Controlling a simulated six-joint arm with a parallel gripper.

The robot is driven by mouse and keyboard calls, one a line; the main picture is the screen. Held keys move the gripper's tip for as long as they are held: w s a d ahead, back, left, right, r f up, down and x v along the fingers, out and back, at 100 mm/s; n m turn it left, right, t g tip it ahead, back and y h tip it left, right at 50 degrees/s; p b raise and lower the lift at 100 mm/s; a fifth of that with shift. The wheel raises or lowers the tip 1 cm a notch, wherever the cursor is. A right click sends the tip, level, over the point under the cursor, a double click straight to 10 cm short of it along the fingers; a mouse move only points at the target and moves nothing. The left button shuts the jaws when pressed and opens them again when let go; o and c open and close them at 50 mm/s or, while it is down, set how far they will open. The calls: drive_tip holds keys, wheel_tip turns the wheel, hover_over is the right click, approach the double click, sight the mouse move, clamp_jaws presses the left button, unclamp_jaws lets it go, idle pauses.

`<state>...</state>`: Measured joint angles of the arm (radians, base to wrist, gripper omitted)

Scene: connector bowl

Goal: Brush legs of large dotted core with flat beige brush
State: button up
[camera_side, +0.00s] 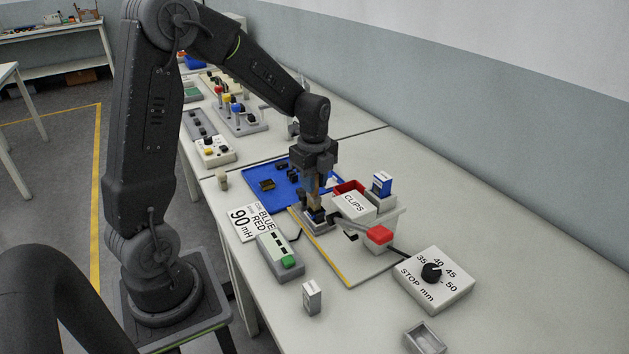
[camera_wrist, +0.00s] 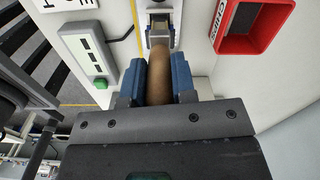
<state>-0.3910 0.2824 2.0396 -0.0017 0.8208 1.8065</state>
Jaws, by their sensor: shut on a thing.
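My gripper (camera_side: 318,180) points down over the work board and is shut on a brown-beige handle (camera_wrist: 159,82), which I take to be the brush. In the wrist view the handle lies between the blue fingers of my gripper (camera_wrist: 160,70). Its far end points to a small grey fixture (camera_wrist: 159,30) with a dark part in it. In the side view this dark part (camera_side: 315,215) sits directly below the gripper. I cannot tell whether the brush touches it. Dots and legs on it are too small to make out. Several dark parts lie on the blue mat (camera_side: 322,199).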

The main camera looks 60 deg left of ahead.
drive_tip(key=shift+d, duration=1.15)
wheel_tip(320, 180, up, 9)
idle(0.5)
drive_tip(key=shift+f, duration=0.15)
idle(0.4)
drive_tip(key=shift+a+f, duration=0.4)
drive_tip(key=shift+f, duration=0.85)
drive_tip(key=shift+a+f, duration=0.4)
drive_tip(key=shift+f, duration=0.85)
drive_tip(key=shift+a+f, duration=0.4)
drive_tip(key=shift+f, duration=0.85)
drive_tip(key=shift+f, duration=0.7)
drive_tip(key=shift+d, duration=0.2)
